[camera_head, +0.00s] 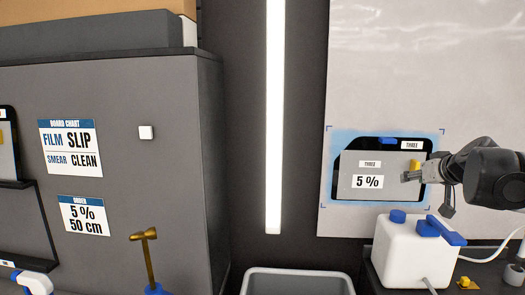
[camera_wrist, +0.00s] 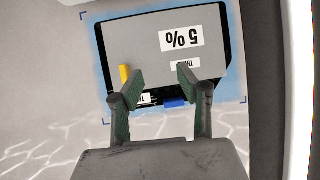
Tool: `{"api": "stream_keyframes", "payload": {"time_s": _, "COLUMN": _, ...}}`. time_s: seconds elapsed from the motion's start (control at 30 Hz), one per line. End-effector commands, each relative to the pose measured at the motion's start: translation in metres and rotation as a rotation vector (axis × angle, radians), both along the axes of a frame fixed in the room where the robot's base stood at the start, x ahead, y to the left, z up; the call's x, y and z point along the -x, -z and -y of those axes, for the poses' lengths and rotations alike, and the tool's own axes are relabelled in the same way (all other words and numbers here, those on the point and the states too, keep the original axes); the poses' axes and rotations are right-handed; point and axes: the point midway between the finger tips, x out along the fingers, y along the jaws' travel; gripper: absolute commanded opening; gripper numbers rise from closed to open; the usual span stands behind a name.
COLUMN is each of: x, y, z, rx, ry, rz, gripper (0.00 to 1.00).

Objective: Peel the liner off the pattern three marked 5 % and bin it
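Pattern three is a dark, rounded film piece (camera_wrist: 242,62) on the pale board, inside a light-blue patch with corner marks. A grey liner (camera_head: 358,185) marked "THREE" and "5 %" covers most of it, shifted so that dark film shows along the top and right. A yellow tab (camera_head: 415,164) sits at the liner's right side; it also shows in the wrist view (camera_wrist: 125,73). My gripper (camera_head: 406,177) is in front of the liner's right part. In the wrist view its fingers (camera_wrist: 160,76) are apart, with the tab beside the left finger, not visibly between them. Contact cannot be told.
A grey bin (camera_head: 297,273) stands open below, at the bottom middle. A white container with blue caps (camera_head: 400,252) stands under the pattern. A blue tab (camera_head: 388,141) is at the film's top edge. A grey cabinet (camera_head: 125,165) fills the left.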

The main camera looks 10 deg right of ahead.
Motion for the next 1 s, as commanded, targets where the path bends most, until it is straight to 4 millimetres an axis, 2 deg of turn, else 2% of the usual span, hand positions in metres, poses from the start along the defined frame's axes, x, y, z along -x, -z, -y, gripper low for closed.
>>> {"api": "stream_keyframes", "payload": {"time_s": 0.03, "x": 0.0, "y": -0.008, "z": 0.026, "rx": 0.007, "ry": 0.025, "rz": 0.025, "gripper": 0.35}}
{"api": "stream_keyframes", "payload": {"time_s": 0.1, "x": 0.0, "y": -0.016, "z": 0.052, "rx": 0.021, "ry": 0.048, "rz": 0.054, "gripper": 0.35}}
{"api": "stream_keyframes", "payload": {"time_s": 0.23, "x": 0.002, "y": -0.024, "z": 0.078, "rx": 0.036, "ry": 0.071, "rz": 0.085, "gripper": 0.35}}
{"api": "stream_keyframes", "payload": {"time_s": 0.47, "x": -0.009, "y": -0.022, "z": 0.087, "rx": 0.04, "ry": 0.076, "rz": 0.094, "gripper": 0.35}}
{"api": "stream_keyframes", "payload": {"time_s": 1.0, "x": -0.08, "y": 0.008, "z": 0.106, "rx": 0.04, "ry": 0.074, "rz": 0.092, "gripper": 0.35}}
